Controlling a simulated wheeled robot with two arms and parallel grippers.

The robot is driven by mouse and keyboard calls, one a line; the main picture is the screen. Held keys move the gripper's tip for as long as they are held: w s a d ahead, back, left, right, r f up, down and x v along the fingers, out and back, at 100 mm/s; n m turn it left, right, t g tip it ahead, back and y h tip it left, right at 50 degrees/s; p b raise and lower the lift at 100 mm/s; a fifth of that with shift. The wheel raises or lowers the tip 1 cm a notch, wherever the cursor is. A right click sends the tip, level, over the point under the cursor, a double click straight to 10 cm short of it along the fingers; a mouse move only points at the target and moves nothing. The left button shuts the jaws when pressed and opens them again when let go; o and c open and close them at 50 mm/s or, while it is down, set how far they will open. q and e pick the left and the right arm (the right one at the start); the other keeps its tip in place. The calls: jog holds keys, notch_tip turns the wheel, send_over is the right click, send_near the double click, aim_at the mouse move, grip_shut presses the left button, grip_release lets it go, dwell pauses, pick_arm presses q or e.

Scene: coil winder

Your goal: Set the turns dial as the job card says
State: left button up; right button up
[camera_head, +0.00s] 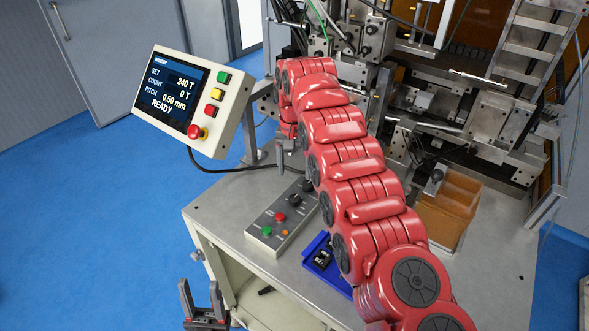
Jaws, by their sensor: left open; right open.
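A control box (268,238) on the bench has green and red buttons and black knobs (296,199) at its far end. I cannot tell which knob is the turns dial. The display panel (176,95) reads SET 240 T, COUNT 0 T, PITCH 0.50 mm, READY. I see no job card; my red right arm covers much of the bench. My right gripper (287,172) points down above the far end of the control box, its fingers small and partly hidden by the arm, open. My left gripper (199,290) is open and empty, low in front of the bench's left edge.
A blue tray (312,268) with a small black part lies right of the control box, partly behind my arm. An orange-brown bin (448,207) stands right of the arm. The winder machinery (420,95) fills the back. Bare bench top (490,262) shows at right.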

notch_tip(320, 180, up, 8)
jog(key=p, duration=0.6)
jog(key=shift+f, duration=0.25)
